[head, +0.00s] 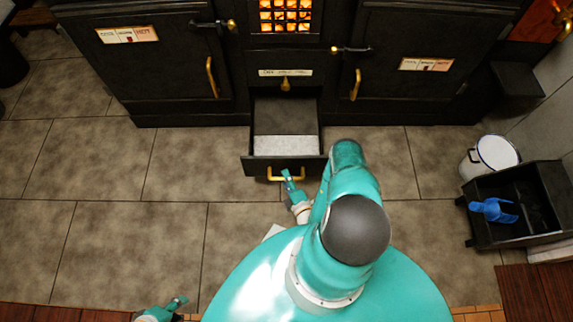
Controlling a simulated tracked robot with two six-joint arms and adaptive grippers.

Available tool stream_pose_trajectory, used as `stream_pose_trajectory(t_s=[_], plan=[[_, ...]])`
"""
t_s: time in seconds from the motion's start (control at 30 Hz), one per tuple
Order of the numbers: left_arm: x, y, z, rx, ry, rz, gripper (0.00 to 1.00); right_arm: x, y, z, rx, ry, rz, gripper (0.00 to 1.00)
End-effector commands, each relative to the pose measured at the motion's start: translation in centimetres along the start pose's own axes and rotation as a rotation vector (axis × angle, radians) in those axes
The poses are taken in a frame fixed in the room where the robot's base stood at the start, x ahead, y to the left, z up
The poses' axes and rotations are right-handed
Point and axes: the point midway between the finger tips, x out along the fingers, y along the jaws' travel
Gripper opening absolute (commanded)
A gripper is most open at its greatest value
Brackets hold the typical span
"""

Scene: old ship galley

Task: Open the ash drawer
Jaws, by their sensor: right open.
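The ash drawer (256,165) is pulled out from the bottom centre of the black stove. Grey ash (285,120) and a pale block or strip (285,146) show inside it. Its brass handle (275,178) is on the front face. My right gripper (289,178) is open, at or just in front of the right part of the handle; I cannot tell whether it touches. My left gripper (180,301) is low over the floor at the bottom left, away from the drawer. Its fingers are too small to read.
The stove (150,60) has closed doors with brass handles on both sides and a glowing grate (286,16) above. A white bucket (492,155) and a black bin (485,233) with a blue scoop (493,210) stand at right. Tiled floor left of the drawer is clear.

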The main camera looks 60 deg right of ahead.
Motion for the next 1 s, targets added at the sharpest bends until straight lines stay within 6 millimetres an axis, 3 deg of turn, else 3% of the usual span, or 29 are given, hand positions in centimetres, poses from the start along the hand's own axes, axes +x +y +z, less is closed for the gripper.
stream_pose_trajectory(t_s=[0.37, 0.8, 1.0], plan=[[0.0, 0.0, 0.0, 0.0, 0.0, 0.0, 0.4, -0.6, -0.1, 0.3, -0.001, -0.007, 0.0, 0.41], [0.0, 0.0, 0.0, 0.0, 0.0, 0.0, 0.4, -6.4, -0.4, 0.1, 0.005, -0.01, -0.008, 0.41], [0.1, 0.0, 0.0, 0.0, 0.0, 0.0, 0.4, -7.8, -0.4, -0.1, 0.005, -0.006, -0.008, 0.41]])
